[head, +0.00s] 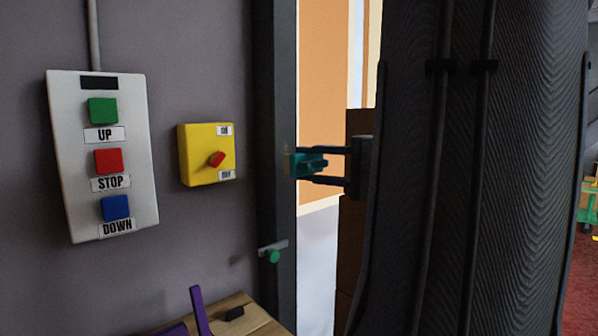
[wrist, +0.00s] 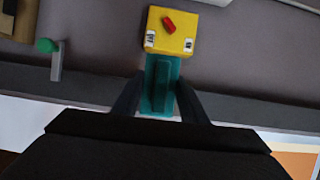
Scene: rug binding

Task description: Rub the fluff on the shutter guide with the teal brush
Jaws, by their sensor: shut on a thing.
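My gripper (head: 322,164) is shut on the teal brush (head: 306,164) and holds it level at the dark upright shutter guide (head: 274,120). In the head view the brush's left end overlaps the guide's face; I cannot tell whether it touches. In the wrist view the brush (wrist: 159,82) lies between my two fingers (wrist: 158,100), in front of the guide (wrist: 240,108), which runs across the picture. A small pale patch at the brush's left end may be bristles or fluff; I cannot tell which. No fluff shows clearly elsewhere on the guide.
A yellow switch box (head: 206,155) with a red knob is on the wall left of the guide. A white UP/STOP/DOWN panel (head: 103,155) is farther left. A lever with a green knob (head: 272,253) sticks out low by the guide. A wooden surface (head: 250,318) holds a purple thing (head: 199,310).

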